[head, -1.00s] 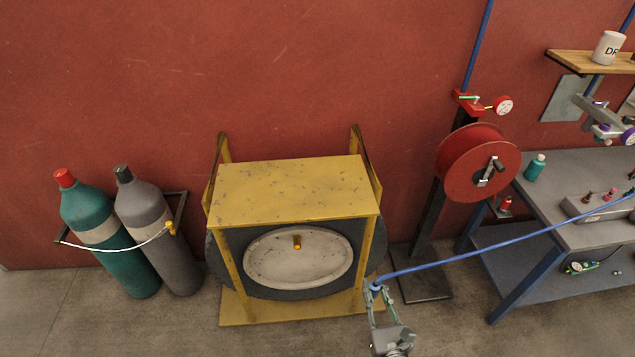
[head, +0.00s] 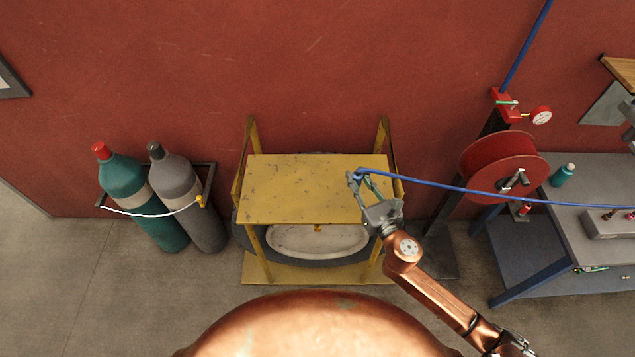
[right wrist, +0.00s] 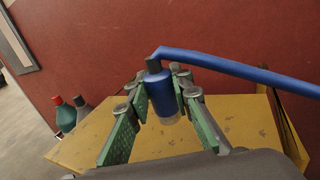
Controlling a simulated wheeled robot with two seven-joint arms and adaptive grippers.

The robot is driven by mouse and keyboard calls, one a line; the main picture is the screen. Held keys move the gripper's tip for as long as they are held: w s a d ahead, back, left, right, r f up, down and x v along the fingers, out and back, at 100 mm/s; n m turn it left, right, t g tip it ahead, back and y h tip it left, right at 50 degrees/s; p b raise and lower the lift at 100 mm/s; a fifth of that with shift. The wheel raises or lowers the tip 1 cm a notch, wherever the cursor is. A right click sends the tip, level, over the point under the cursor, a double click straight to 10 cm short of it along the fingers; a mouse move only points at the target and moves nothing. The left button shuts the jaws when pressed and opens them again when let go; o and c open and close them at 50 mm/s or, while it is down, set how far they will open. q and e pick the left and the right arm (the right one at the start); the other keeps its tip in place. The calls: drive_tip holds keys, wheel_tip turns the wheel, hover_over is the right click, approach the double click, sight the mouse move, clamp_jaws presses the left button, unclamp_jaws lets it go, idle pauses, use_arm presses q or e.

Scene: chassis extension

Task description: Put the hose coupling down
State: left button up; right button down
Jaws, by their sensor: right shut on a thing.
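The hose coupling (right wrist: 161,92) is a blue cylinder with a dark top and a pale lower end. A blue hose (head: 470,190) runs from it to the right. My right gripper (head: 360,178) is shut on the coupling, over the right part of the yellow stand's top (head: 300,185). In the right wrist view the green-padded fingers hold it from both sides, roughly upright, with the yellow top behind and below. I cannot tell whether the coupling touches the top. My left gripper is not in view.
Two gas cylinders (head: 185,195) stand at left in a rack. A red hose reel (head: 500,165) stands right of the yellow stand, beside a grey workbench (head: 600,220). The yellow top is bare left of my gripper. A red wall is behind.

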drive_tip(key=w+a+f, duration=0.1)
drive_tip(key=a+f, duration=0.1)
drive_tip(key=a, duration=0.1)
drive_tip(key=w+a+f+b, duration=0.1)
drive_tip(key=a+f, duration=0.2)
drive_tip(key=a, duration=0.1)
drive_tip(key=w+a+f+b, duration=0.1)
drive_tip(key=a+f, duration=0.2)
drive_tip(key=a, duration=0.1)
drive_tip(key=shift+f, duration=0.2)
drive_tip(key=shift+w+a+f, duration=0.1)
drive_tip(key=shift+a+f, duration=0.1)
drive_tip(key=f+b, duration=0.2)
drive_tip(key=f, duration=0.1)
drive_tip(key=shift+a+f, duration=0.1)
drive_tip(key=shift+a, duration=0.1)
drive_tip(key=shift+f, duration=0.15)
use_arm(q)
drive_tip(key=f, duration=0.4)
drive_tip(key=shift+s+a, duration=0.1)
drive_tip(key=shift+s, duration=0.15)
